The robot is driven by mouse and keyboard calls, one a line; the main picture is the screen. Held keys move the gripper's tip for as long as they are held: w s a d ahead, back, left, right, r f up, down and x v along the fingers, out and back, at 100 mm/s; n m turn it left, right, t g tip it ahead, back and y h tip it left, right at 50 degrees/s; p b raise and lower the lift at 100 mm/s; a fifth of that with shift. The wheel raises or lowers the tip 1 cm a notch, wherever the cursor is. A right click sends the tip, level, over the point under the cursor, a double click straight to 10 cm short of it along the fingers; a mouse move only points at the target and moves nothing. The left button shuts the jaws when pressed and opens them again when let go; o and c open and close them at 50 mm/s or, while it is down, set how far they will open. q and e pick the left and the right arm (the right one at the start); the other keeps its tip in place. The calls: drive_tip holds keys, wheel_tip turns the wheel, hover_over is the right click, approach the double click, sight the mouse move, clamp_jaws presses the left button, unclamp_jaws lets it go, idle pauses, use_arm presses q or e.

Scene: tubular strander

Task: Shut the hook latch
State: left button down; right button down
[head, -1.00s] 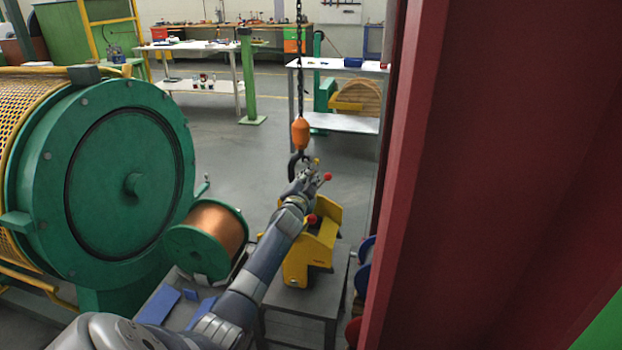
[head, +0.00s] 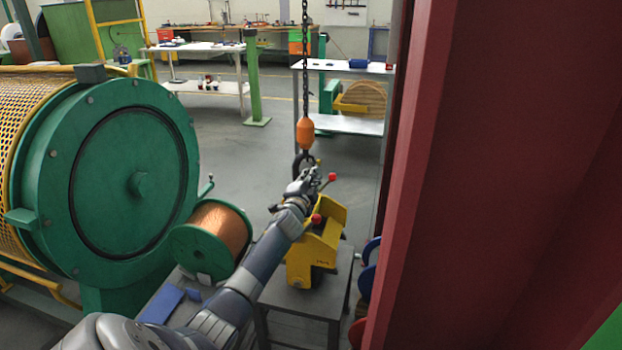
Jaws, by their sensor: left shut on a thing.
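A black hook (head: 302,164) hangs below an orange block (head: 305,132) on a dark chain, in the middle of the head view. A small yellow bit, perhaps part of its latch, shows at the hook's right side. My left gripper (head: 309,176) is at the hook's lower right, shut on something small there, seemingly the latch. The fingers hide most of the latch, so its angle cannot be made out. My right gripper is not in view.
A yellow fixture (head: 314,255) with red knobs stands on a grey stand (head: 303,302) below the gripper. A copper wire spool (head: 215,240) and a large green drum (head: 135,180) are at left. A red column (head: 420,180) blocks the right.

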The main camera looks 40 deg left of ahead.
use_arm(q)
drive_tip(key=shift+f, duration=0.15)
drive_tip(key=c, duration=1.6)
unclamp_jaws()
drive_tip(key=shift+o, duration=0.2)
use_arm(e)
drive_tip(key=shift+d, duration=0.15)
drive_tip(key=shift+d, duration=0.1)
use_arm(q)
drive_tip(key=shift+s, duration=0.1)
drive_tip(key=v, duration=1.2)
